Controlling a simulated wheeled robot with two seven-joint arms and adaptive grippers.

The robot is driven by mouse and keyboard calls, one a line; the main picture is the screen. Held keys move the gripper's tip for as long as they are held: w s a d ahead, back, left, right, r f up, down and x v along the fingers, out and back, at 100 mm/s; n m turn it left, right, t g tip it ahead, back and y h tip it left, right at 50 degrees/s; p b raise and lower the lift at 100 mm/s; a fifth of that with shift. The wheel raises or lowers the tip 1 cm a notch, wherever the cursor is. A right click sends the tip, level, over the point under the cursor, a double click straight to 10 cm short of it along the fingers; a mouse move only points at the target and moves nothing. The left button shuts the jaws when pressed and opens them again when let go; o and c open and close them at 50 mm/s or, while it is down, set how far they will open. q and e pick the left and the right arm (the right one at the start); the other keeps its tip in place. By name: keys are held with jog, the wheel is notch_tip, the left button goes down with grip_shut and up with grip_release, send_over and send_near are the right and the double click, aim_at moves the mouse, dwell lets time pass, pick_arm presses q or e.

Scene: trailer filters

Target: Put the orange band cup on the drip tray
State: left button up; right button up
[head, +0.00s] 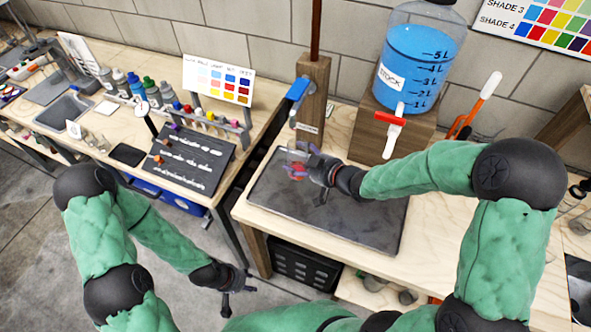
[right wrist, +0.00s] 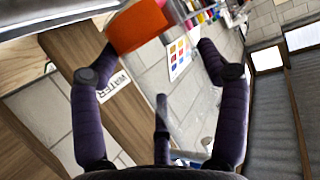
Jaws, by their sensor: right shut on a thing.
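My right gripper (head: 308,166) is over the dark flat slab (head: 350,222), which looks like the drip tray. In the right wrist view its fingers (right wrist: 158,65) are spread around a clear cup with an orange band (right wrist: 140,25). The cup's clear wall is faint and partly out of the frame. In the head view the cup's band shows as a small reddish patch (head: 296,171) at the fingertips. I cannot tell whether the cup touches the slab. My left gripper (head: 240,290) hangs low over the floor, away from the cup; its finger opening is unclear.
A blue-filled dispenser (head: 412,65) with a red-and-white tap (head: 393,125) stands on a wooden block behind the slab. A wooden post (head: 312,85) with a blue lever (head: 298,89) rises at the slab's back left. Another bench (head: 110,165) with bottles stands to the left.

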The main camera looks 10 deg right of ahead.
jog(key=w+f, duration=0.1)
jog(key=w+f+b, duration=0.1)
jog(key=w+f, duration=0.1)
jog(key=f, duration=0.1)
jog(key=shift+a, duration=0.35)
jog(key=shift+w+f+b, duration=0.15)
jog(key=shift+f+b, duration=0.4)
jog(key=shift+f, duration=0.3)
jog(key=shift+w+f+b, duration=0.1)
jog(key=shift+f+b, duration=0.45)
jog(key=shift+f, duration=0.3)
jog(key=shift+f, duration=0.15)
jog(key=o, duration=1.2)
